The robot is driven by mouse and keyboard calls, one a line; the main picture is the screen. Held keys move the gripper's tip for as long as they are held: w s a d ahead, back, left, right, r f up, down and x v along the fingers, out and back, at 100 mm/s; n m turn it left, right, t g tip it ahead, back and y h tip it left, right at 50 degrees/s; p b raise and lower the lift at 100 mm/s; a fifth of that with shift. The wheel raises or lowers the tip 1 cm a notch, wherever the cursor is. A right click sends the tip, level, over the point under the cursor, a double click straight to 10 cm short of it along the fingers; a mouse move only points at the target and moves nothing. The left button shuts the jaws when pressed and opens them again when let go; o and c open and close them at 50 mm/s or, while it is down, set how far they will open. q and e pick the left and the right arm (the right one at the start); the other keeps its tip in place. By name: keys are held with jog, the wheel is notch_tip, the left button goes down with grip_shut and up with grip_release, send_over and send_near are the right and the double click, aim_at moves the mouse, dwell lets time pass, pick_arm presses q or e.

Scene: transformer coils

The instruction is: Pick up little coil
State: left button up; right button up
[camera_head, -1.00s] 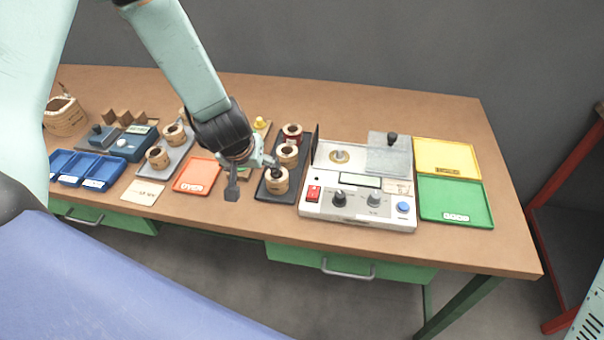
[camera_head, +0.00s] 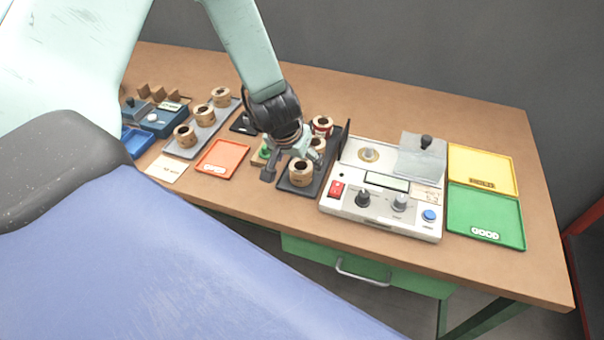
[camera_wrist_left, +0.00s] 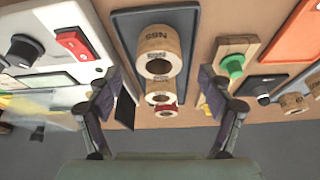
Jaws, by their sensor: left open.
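Three cylindrical tan coils stand in a dark tray (camera_head: 287,187): a front coil (camera_head: 301,173), a middle one (camera_head: 318,147) partly behind my gripper, and a back one (camera_head: 321,126) with a red band. My left gripper (camera_head: 293,165) is open above this tray, its fingers spread on either side of the row. In the left wrist view the front coil (camera_wrist_left: 157,45), the middle coil (camera_wrist_left: 160,90) and the red-banded coil (camera_wrist_left: 166,110) lie between the open fingers (camera_wrist_left: 160,95), with nothing gripped. My right gripper is not in view.
A tester box (camera_head: 380,207) stands just right of the dark tray. A grey tray (camera_head: 177,152) with three more coils and an orange tray (camera_head: 222,158) lie left. Yellow (camera_head: 480,165) and green (camera_head: 484,212) trays lie right. The table's front strip is clear.

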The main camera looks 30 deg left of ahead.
aim_at(301, 169)
pick_arm(q)
jog(key=b+x, duration=0.2)
jog(key=x, duration=0.1)
jog(key=b+x, duration=0.1)
jog(key=x, duration=0.1)
jog(key=shift+s+a+f, duration=0.1)
jog(key=shift+s+f, duration=0.05)
jog(key=shift+s, duration=0.15)
jog(key=shift+d, duration=0.3)
jog(key=shift+c, duration=0.3)
jog(key=shift+a, duration=0.2)
jog(key=c, duration=0.6)
jog(key=shift+d, duration=0.15)
jog(key=c, duration=0.5)
jog(key=shift+c, duration=0.8)
